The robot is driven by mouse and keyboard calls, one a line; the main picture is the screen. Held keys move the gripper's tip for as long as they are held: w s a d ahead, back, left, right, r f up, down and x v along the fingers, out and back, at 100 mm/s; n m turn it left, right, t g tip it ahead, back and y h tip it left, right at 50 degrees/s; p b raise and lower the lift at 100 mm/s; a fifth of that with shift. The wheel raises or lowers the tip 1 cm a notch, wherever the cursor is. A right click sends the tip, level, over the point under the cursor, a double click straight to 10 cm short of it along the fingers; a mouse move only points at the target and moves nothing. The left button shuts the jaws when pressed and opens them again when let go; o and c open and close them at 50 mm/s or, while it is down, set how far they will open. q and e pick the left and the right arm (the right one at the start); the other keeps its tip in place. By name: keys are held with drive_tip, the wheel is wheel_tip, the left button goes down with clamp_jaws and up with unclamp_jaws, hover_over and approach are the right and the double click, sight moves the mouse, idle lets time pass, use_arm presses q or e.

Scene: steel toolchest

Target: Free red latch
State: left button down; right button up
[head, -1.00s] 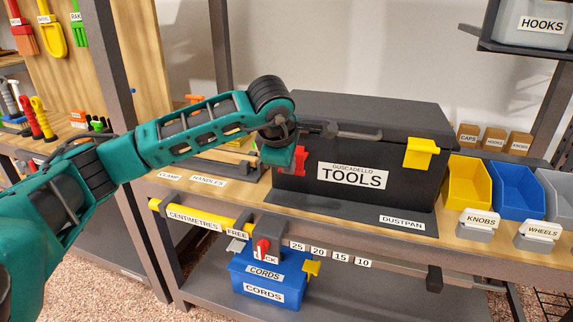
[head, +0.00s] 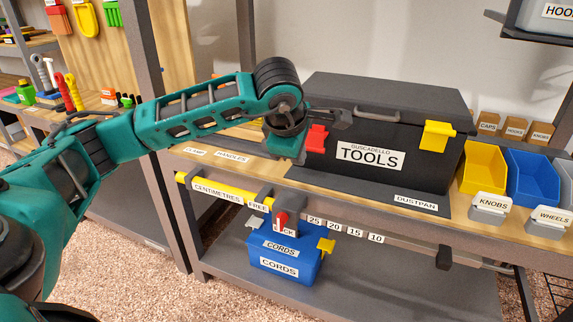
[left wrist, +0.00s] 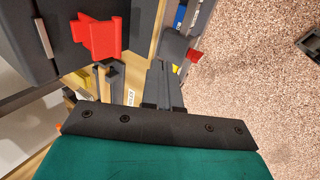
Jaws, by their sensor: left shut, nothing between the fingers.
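The red latch (head: 316,138) is on the left of the front of the black toolbox (head: 400,185), which is labelled TOOLS. It also shows in the left wrist view (left wrist: 97,37), upper left, uncovered. My left gripper (head: 288,146) is just left of the latch, at the toolbox's left front corner. Its fingers in the left wrist view (left wrist: 162,68) are together and empty, with a gap between them and the latch. In the head view the fingertips are hard to make out. A yellow latch (head: 436,136) sits on the right of the toolbox front. My right gripper is out of view.
A yellow-and-grey sliding rail (head: 218,193) with a red-knobbed lock (head: 281,218) runs below the shelf edge. A blue CORDS box (head: 285,263) stands beneath it. Yellow (head: 482,167) and blue (head: 532,175) bins are right of the toolbox. A shelf post (head: 155,130) stands behind my left arm.

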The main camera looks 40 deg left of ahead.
use_arm(q)
drive_tip(key=s, duration=0.2)
drive_tip(key=s+d, duration=0.1)
drive_tip(key=s+r, duration=0.1)
drive_tip(key=s, duration=0.1)
drive_tip(key=shift+s+d, duration=0.3)
drive_tip(key=shift+d, duration=0.1)
